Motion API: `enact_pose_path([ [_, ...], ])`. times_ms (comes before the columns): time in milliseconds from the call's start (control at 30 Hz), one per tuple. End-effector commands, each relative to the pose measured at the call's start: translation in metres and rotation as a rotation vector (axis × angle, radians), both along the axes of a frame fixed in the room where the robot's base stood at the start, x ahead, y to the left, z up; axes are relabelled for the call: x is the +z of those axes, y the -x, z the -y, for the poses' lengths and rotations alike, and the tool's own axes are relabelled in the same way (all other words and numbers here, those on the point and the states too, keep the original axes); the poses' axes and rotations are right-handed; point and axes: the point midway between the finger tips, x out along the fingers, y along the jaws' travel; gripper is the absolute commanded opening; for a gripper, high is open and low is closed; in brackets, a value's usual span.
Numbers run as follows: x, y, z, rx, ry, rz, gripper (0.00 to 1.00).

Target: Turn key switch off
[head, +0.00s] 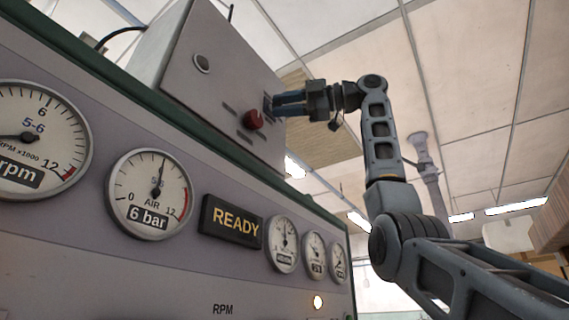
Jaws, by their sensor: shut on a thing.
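My gripper (274,104) is at the front face of the grey control box (215,70), to the right of a red knob (253,119). Its fingers are shut on a small part at the box face, seemingly the key switch. The fingers hide most of that part, so I cannot tell which way the key points. The red knob is just left of and below the fingertips, and I cannot tell whether they touch.
Below the box, a grey panel holds an rpm gauge (38,137), an air gauge (150,194), a READY sign (231,222) and several smaller gauges. A green ledge (130,92) runs between box and panel. Open room lies to the right.

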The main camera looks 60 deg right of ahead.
Motion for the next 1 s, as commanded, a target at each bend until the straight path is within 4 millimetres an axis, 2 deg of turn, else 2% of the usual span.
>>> enact_pose_path([
  [33, -0.001, 0.0, 0.0, 0.001, 0.002, -0.002, 0.02],
  [67, -0.001, 0.0, 0.0, 0.001, 0.002, -0.002, 0.34],
  [300, -0.001, 0.0, 0.0, 0.001, 0.0, -0.001, 0.57],
  [567, 0.0, 0.001, 0.001, 0.0, -0.001, 0.0, 0.57],
  [667, -0.001, 0.007, 0.004, -0.001, 0.0, 0.0, 0.57],
  [1000, -0.001, 0.055, 0.025, -0.001, -0.001, 0.001, 0.57],
])
